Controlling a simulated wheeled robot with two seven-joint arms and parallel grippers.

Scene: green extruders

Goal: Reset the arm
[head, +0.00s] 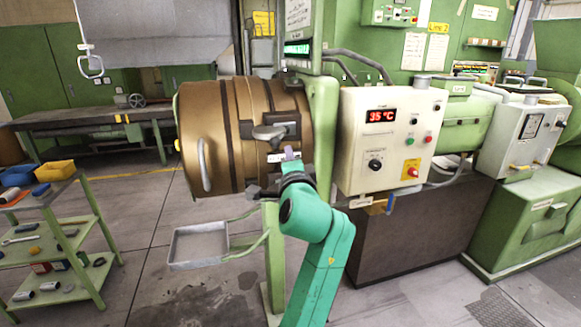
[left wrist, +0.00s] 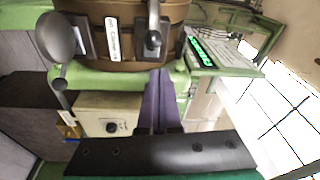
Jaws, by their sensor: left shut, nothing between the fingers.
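My left arm, in green, rises from the bottom of the head view. My left gripper (head: 290,155) is at its upper end, in front of the lower right part of the bronze barrel cover (head: 222,140). In the left wrist view its purple fingers (left wrist: 160,78) are together with nothing between them. I cannot tell whether the fingertips touch anything. My right gripper is in neither view.
A control box (head: 388,140) reading 35 °C stands just right of my arm. A metal tray (head: 198,246) hangs below the cover. A green tool cart (head: 62,240) stands at left, and a workbench (head: 90,118) stands behind. The floor between cart and tray is clear.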

